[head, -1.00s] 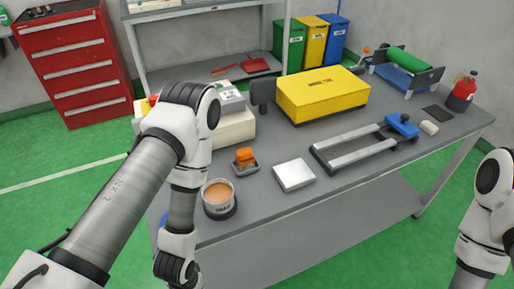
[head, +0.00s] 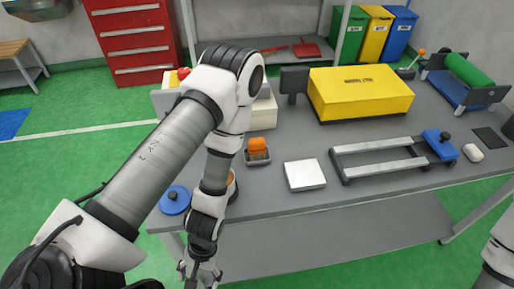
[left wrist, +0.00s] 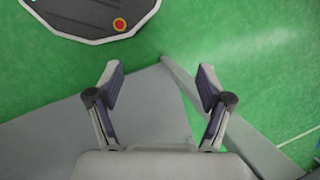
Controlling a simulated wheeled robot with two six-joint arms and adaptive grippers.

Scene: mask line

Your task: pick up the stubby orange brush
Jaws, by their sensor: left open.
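The stubby orange brush (head: 257,146) stands in a small grey holder (head: 257,159) on the bench, just right of my left arm in the head view. My left gripper (head: 200,278) hangs low at the bottom of the head view, in front of the bench's near edge and well away from the brush. In the left wrist view its two fingers (left wrist: 160,82) are spread with nothing between them. The brush does not show in that view. My right gripper is out of view; only part of my right arm shows at the lower right.
A pot (head: 232,187) is partly hidden behind my left arm, near a blue disc with a knob (head: 174,199). A white block (head: 304,175), a metal frame (head: 380,157) and a yellow box (head: 360,92) stand right of the brush. Green floor lies in front.

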